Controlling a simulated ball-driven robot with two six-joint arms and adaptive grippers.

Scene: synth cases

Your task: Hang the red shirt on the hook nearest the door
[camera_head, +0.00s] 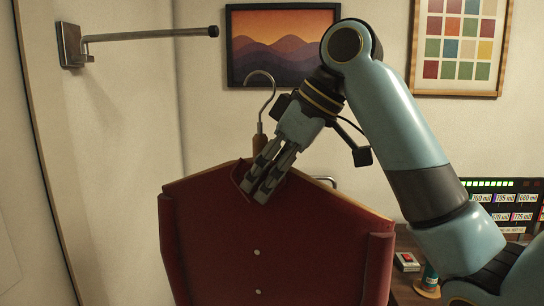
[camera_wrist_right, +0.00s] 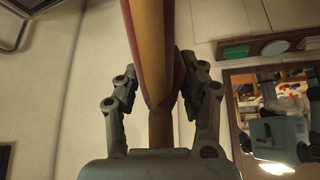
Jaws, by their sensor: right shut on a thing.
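The red shirt (camera_head: 275,245) hangs on a wooden hanger (camera_head: 258,143) with a curved metal hook at its top in the head view. My right gripper (camera_head: 258,190) is shut at the shirt's collar, just beside the base of the hanger's neck. In the right wrist view its fingers (camera_wrist_right: 160,92) stand on both sides of the wooden hanger (camera_wrist_right: 145,25) and the red cloth. A metal wall hook (camera_head: 150,36) sticks out from the wall at the upper left, apart from the hanger. My left gripper is not in view.
A door-like edge (camera_head: 42,150) runs down the far left. A mountain picture (camera_head: 275,50) and a framed colour chart (camera_head: 459,40) hang on the back wall. A screen (camera_head: 505,205) and a small red-topped box (camera_head: 407,261) are at the lower right. A metal piece behind the shirt is mostly hidden.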

